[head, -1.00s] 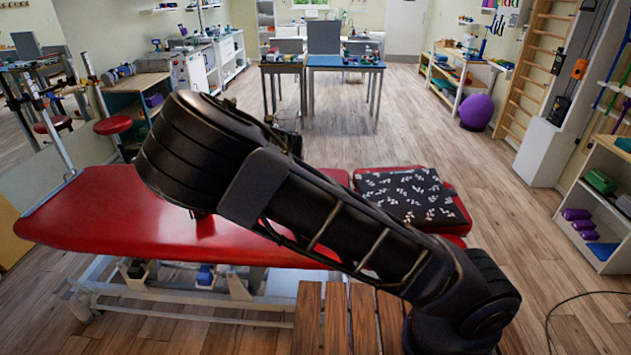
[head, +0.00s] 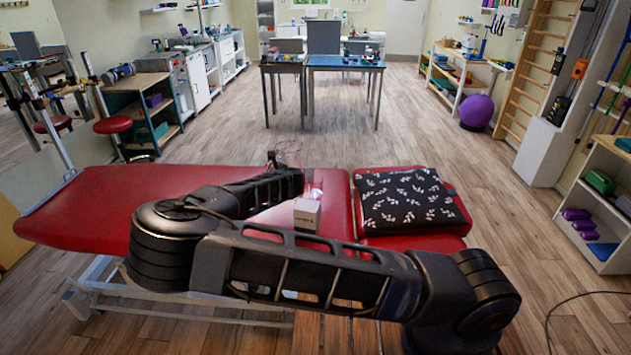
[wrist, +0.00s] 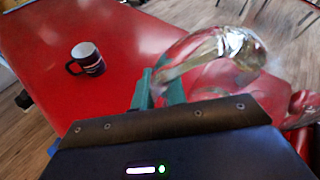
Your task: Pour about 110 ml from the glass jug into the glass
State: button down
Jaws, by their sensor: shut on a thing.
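The clear glass jug (wrist: 212,62) is in my gripper (wrist: 158,88), whose teal fingers are shut on it. It fills the upper middle of the wrist view, with a pale yellowish gleam inside. I cannot tell its fill level or exact tilt. In the head view a faint clear outline of the jug (head: 288,147) shows above the far edge of the red treatment table (head: 95,205), by the end of my arm. I cannot make out the glass for certain; a bright glassy patch lies on the table behind the white box.
A dark mug (wrist: 88,60) stands on the red surface in the wrist view. A black patterned cushion (head: 410,200) lies on the table's right section.

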aim_at(277, 162)
jog(key=shift+f, duration=0.75)
jog(key=shift+r, duration=0.1)
notch_tip(277, 162, up, 16)
jog(key=f, duration=0.1)
jog(key=d+f, duration=0.1)
jog(key=f, duration=0.1)
jog(key=w+d+f, duration=0.1)
jog(key=f, duration=0.1)
jog(key=d+f, duration=0.1)
jog(key=f, duration=0.1)
jog(key=shift+w+d+f, duration=0.15)
jog(key=shift+w+f, duration=0.05)
jog(key=shift+w, duration=0.15)
jog(key=shift+s+d+f+n+y, duration=0.15)
jog(key=shift+d+f+n, duration=0.1)
jog(key=shift+f, duration=0.25)
jog(key=shift+s+d+f+n+y, duration=0.15)
jog(key=shift+d+f, duration=0.1)
jog(key=shift+f, duration=0.25)
jog(key=shift+s+r+n+g+y, duration=1.1)
jog(key=shift+s+r, duration=0.8)
jog(key=shift+r, duration=2.45)
notch_tip(277, 162, down, 11)
jog(key=shift+a, duration=0.45)
jog(key=shift+r, duration=0.15)
